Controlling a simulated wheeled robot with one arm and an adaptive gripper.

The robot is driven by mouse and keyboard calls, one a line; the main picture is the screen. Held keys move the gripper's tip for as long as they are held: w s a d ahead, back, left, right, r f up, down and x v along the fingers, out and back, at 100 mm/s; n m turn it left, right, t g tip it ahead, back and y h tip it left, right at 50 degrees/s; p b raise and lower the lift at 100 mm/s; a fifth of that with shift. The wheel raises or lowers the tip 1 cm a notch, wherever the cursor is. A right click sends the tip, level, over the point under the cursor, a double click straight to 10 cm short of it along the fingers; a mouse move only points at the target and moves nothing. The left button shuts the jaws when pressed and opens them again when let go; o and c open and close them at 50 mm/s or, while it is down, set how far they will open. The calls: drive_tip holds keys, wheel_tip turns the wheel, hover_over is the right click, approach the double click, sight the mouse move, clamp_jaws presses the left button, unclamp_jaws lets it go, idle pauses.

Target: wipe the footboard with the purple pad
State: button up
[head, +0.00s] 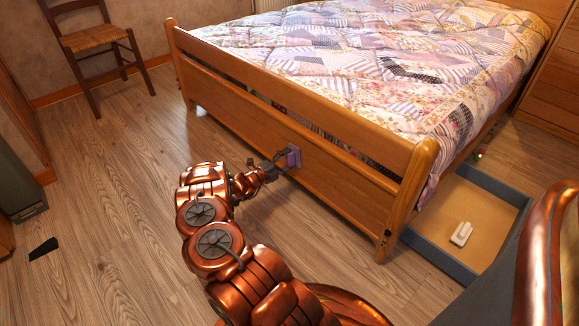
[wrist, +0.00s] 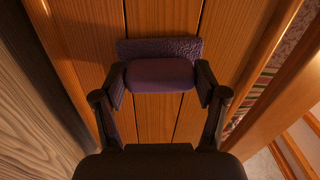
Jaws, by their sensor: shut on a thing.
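The purple pad (head: 292,157) is held in my gripper (head: 279,166) at the outer face of the wooden footboard (head: 232,110). In the wrist view the purple pad (wrist: 160,72) has a textured plate behind a rounded grip, and both fingers of my gripper (wrist: 160,78) close on the grip from its two sides. The pad's plate lies against or very near the lower panel of the footboard (wrist: 160,20); contact cannot be told for sure. The pad's wiping face is hidden.
A bed with a patchwork quilt (head: 370,50) stands behind the footboard. An open drawer (head: 480,205) with a white object (head: 461,233) juts out at right. A chair (head: 95,40) stands at back left. A small black piece (head: 44,248) lies on the otherwise clear floor (head: 120,200).

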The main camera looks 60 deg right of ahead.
drive_tip(key=shift+w+d+b, duration=0.1)
drive_tip(key=shift+w+b, duration=0.2)
drive_tip(key=shift+w, duration=0.25)
drive_tip(key=b+v, duration=0.2)
drive_tip(key=v, duration=0.4)
idle(0.4)
drive_tip(key=shift+b+v, duration=0.4)
drive_tip(key=shift+v, duration=1.1)
drive_tip(key=shift+w, duration=0.1)
